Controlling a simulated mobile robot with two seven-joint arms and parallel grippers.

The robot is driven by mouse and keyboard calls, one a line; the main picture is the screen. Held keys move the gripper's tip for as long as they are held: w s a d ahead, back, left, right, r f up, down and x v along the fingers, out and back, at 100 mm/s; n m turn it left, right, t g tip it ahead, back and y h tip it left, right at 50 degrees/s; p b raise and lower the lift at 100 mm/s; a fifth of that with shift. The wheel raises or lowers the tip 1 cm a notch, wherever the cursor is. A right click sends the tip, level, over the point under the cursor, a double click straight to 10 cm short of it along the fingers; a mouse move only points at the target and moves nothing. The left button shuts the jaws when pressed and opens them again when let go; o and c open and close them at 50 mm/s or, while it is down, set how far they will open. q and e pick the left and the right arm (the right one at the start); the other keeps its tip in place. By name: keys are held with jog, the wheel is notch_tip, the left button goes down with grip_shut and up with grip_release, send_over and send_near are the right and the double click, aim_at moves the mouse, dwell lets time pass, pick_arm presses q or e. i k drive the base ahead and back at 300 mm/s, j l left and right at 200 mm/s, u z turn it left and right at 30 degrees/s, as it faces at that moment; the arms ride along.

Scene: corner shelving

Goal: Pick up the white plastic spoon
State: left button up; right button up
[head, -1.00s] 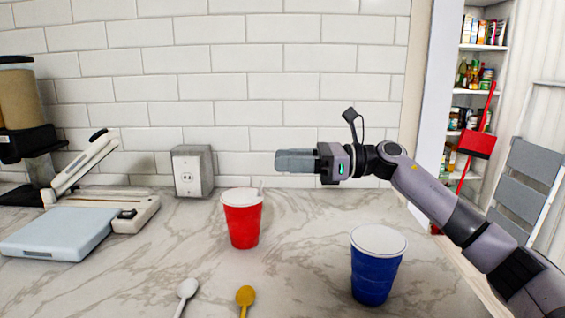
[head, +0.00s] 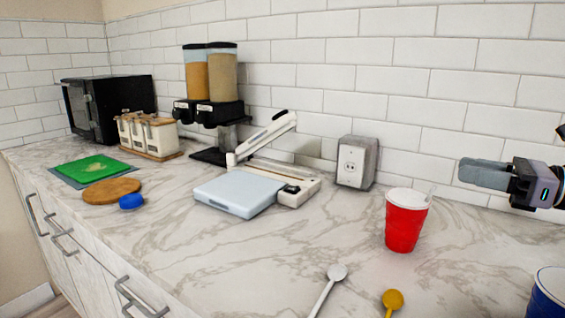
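The white plastic spoon (head: 328,289) lies on the marble counter near the front edge of the head view, bowl end away from me, its handle running out of the bottom of the picture. A yellow spoon (head: 392,300) lies just to its right, mostly cut off. My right gripper (head: 484,174) is at the right edge, above the counter and behind the red cup, well apart from the white spoon. Its fingers point left and overlap from this side, so their gap does not show. My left gripper is not in view.
A red cup (head: 406,222) stands behind the spoons, and a blue cup (head: 547,296) is at the lower right. The counter left of the white spoon is clear.

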aim_at(337, 272)
jog(key=k+l, duration=0.2)
jog(key=l, duration=0.15)
jog(key=k+l, duration=0.15)
jog(key=l, duration=0.2)
jog(key=k+l, duration=0.2)
jog(key=l, duration=0.15)
jog(key=k+l, duration=0.15)
jog(key=l, duration=0.2)
jog(key=k+l, duration=0.2)
jog(key=l, duration=0.15)
